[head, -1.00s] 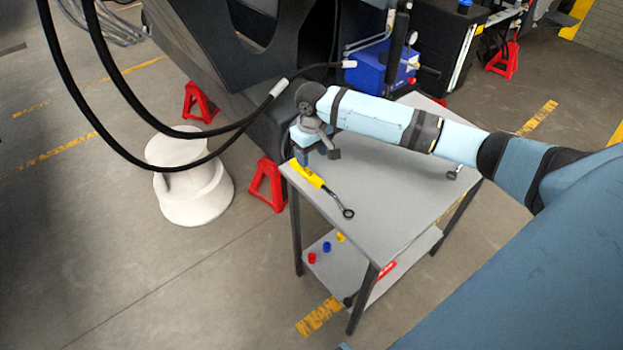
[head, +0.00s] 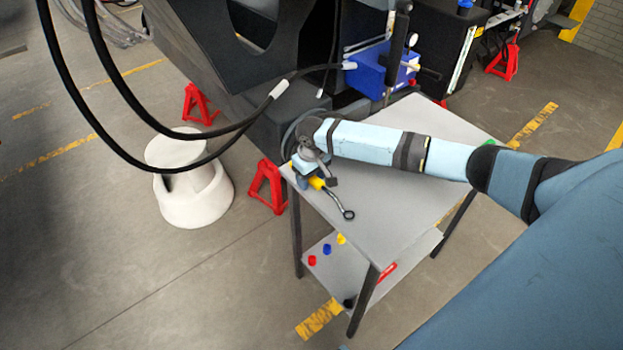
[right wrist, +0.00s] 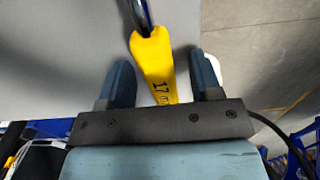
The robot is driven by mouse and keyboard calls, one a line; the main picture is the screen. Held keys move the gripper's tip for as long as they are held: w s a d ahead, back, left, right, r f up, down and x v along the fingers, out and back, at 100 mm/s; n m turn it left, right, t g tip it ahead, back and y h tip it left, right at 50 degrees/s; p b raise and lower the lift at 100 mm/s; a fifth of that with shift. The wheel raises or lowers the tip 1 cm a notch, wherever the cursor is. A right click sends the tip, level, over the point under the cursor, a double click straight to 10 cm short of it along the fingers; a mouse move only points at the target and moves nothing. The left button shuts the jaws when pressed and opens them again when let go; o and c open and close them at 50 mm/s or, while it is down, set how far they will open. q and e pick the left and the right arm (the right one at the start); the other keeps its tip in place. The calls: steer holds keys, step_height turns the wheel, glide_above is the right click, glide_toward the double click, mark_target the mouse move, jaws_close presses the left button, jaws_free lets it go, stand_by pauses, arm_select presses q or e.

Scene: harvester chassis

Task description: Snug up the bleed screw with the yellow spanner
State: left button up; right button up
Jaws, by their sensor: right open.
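The yellow spanner (head: 317,184) lies on the grey trolley top (head: 395,185) near its left edge. Its dark shank and ring end point toward the front right. My right gripper (head: 304,182) is down over the yellow handle and hides most of it. In the right wrist view, the open fingers of my right gripper (right wrist: 161,78) stand on either side of the yellow handle (right wrist: 155,65), which is marked 17, with gaps on both sides. I cannot make out the bleed screw. My left gripper is not in view.
A blue unit (head: 370,72) with a gauge stands behind the trolley. Black hoses (head: 110,85) hang at the left. A white stool-like drum (head: 190,190) and red stands (head: 267,186) are left of the trolley. Small coloured caps (head: 327,248) lie on the lower shelf.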

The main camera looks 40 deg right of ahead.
jaws_close()
steer(key=shift+r, duration=0.1)
step_height(320, 180, up, 20)
steer(key=p, duration=0.1)
stand_by(0.4)
steer(key=c, duration=0.7)
jaws_free()
jaws_close()
